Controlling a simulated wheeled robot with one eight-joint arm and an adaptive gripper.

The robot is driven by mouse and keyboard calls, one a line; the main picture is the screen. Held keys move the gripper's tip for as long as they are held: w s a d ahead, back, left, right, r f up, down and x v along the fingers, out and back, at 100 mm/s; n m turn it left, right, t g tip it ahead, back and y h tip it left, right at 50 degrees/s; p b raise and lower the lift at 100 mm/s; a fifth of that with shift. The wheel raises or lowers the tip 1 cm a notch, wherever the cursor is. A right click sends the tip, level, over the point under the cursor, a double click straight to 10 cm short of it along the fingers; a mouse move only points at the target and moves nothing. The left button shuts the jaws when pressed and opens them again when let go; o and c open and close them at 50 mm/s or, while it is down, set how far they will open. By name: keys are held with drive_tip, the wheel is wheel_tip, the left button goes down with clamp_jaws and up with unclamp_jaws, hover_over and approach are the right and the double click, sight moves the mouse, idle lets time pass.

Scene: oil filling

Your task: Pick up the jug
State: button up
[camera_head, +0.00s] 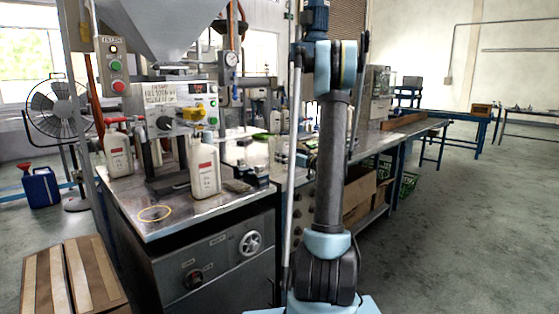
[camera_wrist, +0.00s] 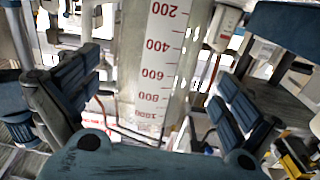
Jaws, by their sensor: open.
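A clear jug (camera_wrist: 150,70) with a red scale from 200 to 1000 fills the middle of the wrist view. My gripper (camera_wrist: 160,82) is open, with one dark-blue padded finger left of the jug and one right of it. Gaps show between the pads and the jug's sides, so it is not gripped. The jug's top and bottom ends are not clearly seen. In the head view I cannot make out the jug or the gripper; my arm stands in front of that part of the bench.
A metal bench (camera_head: 130,205) holds a filling machine (camera_head: 178,105) and two white bottles, one in front (camera_head: 204,168) and one at left (camera_head: 118,153). A cardboard box (camera_head: 70,275) stands at lower left. A fan (camera_head: 58,108) is behind.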

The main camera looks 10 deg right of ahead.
drive_tip(key=x, duration=0.4)
drive_tip(key=shift+w+a+r, duration=0.15)
drive_tip(key=shift+w+r, duration=0.05)
drive_tip(key=shift+w, duration=0.2)
drive_tip(key=c, duration=1)
drive_tip(key=shift+o, duration=0.2)
drive_tip(key=shift+r, duration=0.15)
wheel_tip(320, 180, up, 10)
